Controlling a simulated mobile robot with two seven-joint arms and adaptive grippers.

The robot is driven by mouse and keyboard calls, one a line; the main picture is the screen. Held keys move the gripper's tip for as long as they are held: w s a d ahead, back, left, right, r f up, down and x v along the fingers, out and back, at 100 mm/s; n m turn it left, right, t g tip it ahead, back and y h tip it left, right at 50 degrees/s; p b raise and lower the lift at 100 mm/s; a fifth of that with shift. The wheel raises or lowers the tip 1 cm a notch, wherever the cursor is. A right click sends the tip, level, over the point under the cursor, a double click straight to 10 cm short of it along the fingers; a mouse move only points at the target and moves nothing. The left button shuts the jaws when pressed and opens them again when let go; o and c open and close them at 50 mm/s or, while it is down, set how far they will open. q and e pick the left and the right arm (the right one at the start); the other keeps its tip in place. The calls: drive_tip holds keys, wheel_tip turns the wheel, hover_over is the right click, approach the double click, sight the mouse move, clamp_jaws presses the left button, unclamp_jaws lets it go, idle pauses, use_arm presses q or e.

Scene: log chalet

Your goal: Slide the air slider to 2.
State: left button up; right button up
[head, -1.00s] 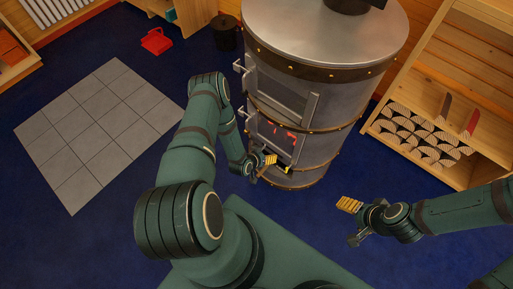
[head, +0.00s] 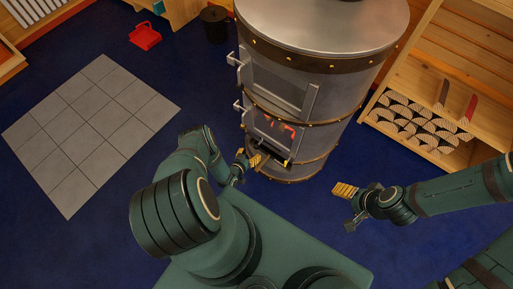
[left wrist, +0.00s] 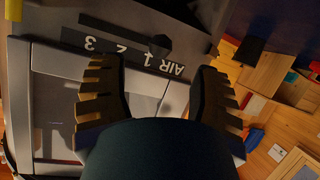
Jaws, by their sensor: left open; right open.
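The stove (head: 290,120) stands ahead of my left arm, with an orange glow behind its lower door. In the left wrist view, a dark label strip (left wrist: 105,47) reads AIR, 1, 2, 3 upside down. A dark slot (left wrist: 125,32) runs beside it, and a dark round knob (left wrist: 160,42) appears nearest the 1. My left gripper (head: 249,160) is open near the stove's lower front. Its fingers (left wrist: 158,98) show in the wrist view, apart, with nothing gripped, below the strip in the picture. My right gripper (head: 350,193) is open and empty, right of the stove.
A wooden rack (head: 425,100) with stacked logs stands right of the stove. Grey floor tiles (head: 90,130) lie at left. A red container (head: 145,36) and a dark bucket (head: 215,24) stand at the back. Blue floor around the stove is free.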

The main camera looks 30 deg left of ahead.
sight(255, 148)
use_arm(q)
drive_tip(key=b+x, duration=0.2)
drive_tip(key=x, duration=0.5)
clamp_jaws()
